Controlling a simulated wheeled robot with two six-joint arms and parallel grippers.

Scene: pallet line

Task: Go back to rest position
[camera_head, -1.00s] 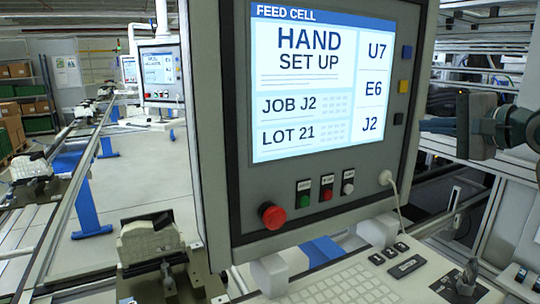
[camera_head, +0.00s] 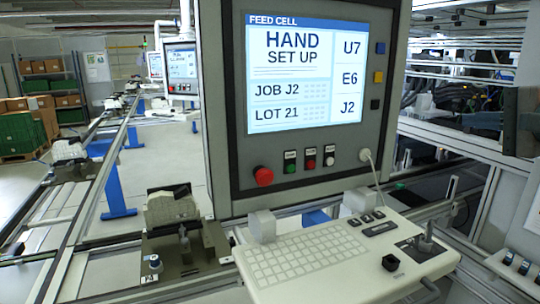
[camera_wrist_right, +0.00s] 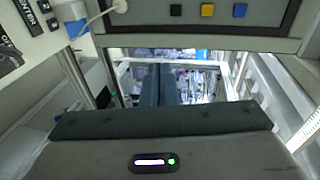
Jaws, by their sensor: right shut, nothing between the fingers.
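My right gripper (camera_head: 484,120) shows at the right edge of the head view, dark, beside the control panel and apart from it. In the right wrist view its two dark fingers (camera_wrist_right: 168,86) lie together with nothing between them. It hangs in free air to the right of the panel. My left gripper is in neither view. The control panel (camera_head: 222,165) stands in the middle of the head view, its lit screen (camera_head: 303,75) reading FEED CELL, HAND SET UP, JOB J2, LOT 21.
A white keyboard console (camera_head: 350,275) with a joystick juts out below the panel. A red button (camera_head: 263,176) sits at the panel's lower left. A rail line with fixtures (camera_head: 172,205) runs along the left. Metal framing (camera_head: 455,143) stands behind my right gripper.

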